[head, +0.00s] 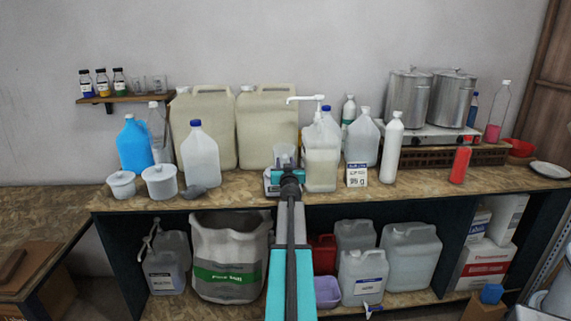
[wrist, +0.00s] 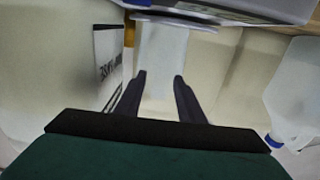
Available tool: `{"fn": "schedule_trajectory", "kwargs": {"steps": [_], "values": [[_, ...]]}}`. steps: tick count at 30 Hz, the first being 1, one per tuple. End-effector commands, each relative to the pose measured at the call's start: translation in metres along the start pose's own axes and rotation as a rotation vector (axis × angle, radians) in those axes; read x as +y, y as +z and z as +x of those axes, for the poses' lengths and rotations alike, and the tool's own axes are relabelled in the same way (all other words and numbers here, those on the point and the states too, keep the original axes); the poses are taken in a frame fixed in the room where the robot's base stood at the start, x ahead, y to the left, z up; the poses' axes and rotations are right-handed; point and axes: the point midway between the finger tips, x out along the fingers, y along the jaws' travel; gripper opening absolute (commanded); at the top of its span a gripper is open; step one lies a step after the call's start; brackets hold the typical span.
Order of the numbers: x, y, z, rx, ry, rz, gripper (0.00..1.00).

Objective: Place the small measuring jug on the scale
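The small measuring jug (head: 284,153), pale and translucent, shows at the tip of my arm in the head view. In the wrist view, which looks upside down, the jug (wrist: 163,55) lies between or just beyond my two dark fingers (wrist: 160,77). The scale (head: 270,182) is partly hidden behind my gripper (head: 290,178). In the wrist view the scale (wrist: 240,8) is at the top edge, with its thin dark pan edge (wrist: 175,18) close to the jug's base. I cannot tell whether the jug touches the pan or whether the fingers press on it.
A white card (head: 356,174) reading about "99 g" stands right of the gripper. A pump container (head: 321,168) is close on the right, a blue-capped jug (head: 200,158) on the left. Large beige canisters (head: 266,125) stand behind. Free bench lies left of the scale.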

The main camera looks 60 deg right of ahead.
Motion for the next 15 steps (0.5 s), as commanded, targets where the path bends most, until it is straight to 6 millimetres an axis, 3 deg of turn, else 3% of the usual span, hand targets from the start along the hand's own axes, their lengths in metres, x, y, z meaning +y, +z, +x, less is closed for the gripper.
{"fn": "schedule_trajectory", "kwargs": {"steps": [15], "values": [[0.0003,-0.0036,-0.0080,0.000,0.001,-0.001,0.35]]}}
